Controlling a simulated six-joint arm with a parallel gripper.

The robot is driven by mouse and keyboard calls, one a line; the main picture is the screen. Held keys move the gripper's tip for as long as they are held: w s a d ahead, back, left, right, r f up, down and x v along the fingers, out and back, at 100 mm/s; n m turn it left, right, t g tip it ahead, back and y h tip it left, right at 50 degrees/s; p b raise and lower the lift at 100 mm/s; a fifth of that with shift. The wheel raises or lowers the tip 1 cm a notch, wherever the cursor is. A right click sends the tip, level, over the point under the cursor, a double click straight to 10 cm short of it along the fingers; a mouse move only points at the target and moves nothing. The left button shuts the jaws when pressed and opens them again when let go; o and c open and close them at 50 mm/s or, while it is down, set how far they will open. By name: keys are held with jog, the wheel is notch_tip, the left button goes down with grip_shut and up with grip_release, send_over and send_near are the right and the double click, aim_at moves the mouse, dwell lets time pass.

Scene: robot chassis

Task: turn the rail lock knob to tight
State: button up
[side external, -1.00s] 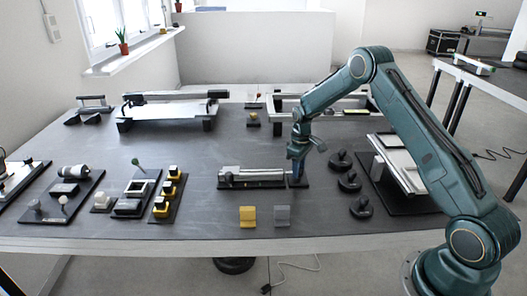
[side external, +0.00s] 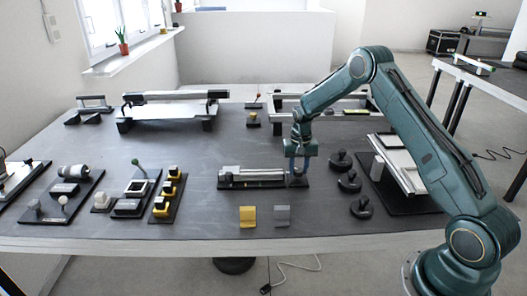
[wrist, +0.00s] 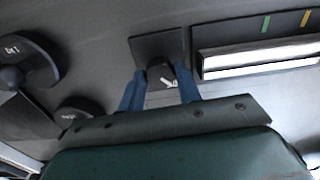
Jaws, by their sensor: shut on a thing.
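The rail lock knob (wrist: 160,73) is a small dark block with a white pointer mark, on a dark square plate (wrist: 148,46) in the wrist view. My gripper (wrist: 162,88) has its two blue fingers on either side of the knob, shut on it. In the side view my gripper (side external: 298,178) points down at the right end of the silver rail (side external: 248,174), and its fingers hide most of the knob. The rail also shows in the wrist view (wrist: 255,60), with a green and an orange mark beside it. I cannot read a tight label.
Several round black knobs (side external: 349,182) stand just right of my gripper. A yellow block (side external: 247,216) and a grey block (side external: 282,215) sit in front of the rail. A panel fixture (side external: 400,165) stands further right. The table (side external: 210,140) behind the rail is mostly clear.

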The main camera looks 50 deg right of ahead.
aim_at(298, 170)
jog(key=shift+m, duration=1.1)
jog(key=o, duration=1)
jog(key=shift+c, duration=0.2)
jog(key=shift+r, duration=0.1)
notch_tip(298, 170, up, 14)
